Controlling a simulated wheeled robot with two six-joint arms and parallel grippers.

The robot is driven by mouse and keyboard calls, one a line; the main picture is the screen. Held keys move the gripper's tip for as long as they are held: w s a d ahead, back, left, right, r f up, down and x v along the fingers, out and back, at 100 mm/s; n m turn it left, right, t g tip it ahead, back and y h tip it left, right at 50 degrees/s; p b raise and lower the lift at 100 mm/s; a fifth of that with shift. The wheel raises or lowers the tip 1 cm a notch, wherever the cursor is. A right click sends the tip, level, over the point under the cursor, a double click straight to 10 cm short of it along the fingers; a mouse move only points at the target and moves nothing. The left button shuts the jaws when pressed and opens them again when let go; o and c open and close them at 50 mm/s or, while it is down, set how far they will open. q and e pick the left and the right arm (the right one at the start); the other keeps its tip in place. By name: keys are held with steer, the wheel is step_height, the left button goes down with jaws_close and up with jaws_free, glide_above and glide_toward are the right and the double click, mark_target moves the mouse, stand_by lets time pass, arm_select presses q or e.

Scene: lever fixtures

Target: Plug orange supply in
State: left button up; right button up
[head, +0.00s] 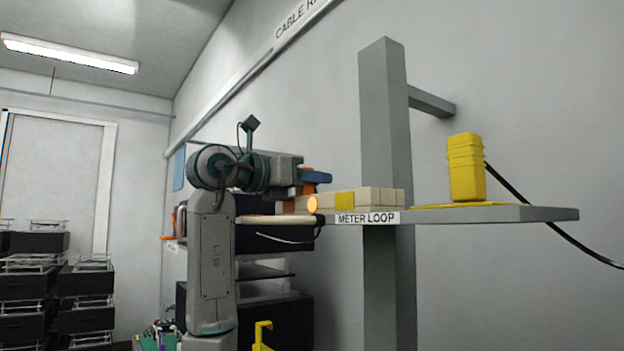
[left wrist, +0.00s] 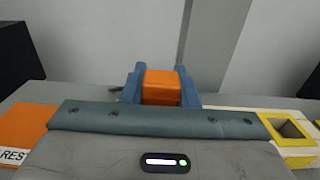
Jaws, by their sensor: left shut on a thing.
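My left gripper (head: 316,178) is above the left part of the METER LOOP shelf. In the left wrist view its blue fingers (left wrist: 160,86) are shut on an orange block, the orange supply (left wrist: 162,88). Only a small orange part of the supply (head: 308,188) shows beside the fingers in the head view. A pale fixture (head: 375,199) with a yellow band lies on the shelf to the right of the gripper. In the left wrist view a square yellow-rimmed opening (left wrist: 289,128) sits at the right, apart from the held block. My right gripper is not in view.
A yellow ribbed unit (head: 466,168) with a black cable stands on the shelf (head: 540,213) at the right. A grey post (head: 385,120) rises behind. An orange labelled panel (left wrist: 25,130) is at the left of the left wrist view. Black crates (head: 85,290) stand at the far left.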

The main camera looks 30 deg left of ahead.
arm_select(q)
steer(key=shift+f, duration=0.25)
stand_by(0.4)
steer(key=o, duration=0.9)
steer(key=shift+o, duration=0.8)
steer(key=shift+s+a, duration=0.1)
steer(key=shift+s, duration=0.1)
steer(key=b+v, duration=0.4)
steer(key=v, duration=0.6)
steer(key=shift+s, duration=0.15)
steer(key=shift+f, duration=0.1)
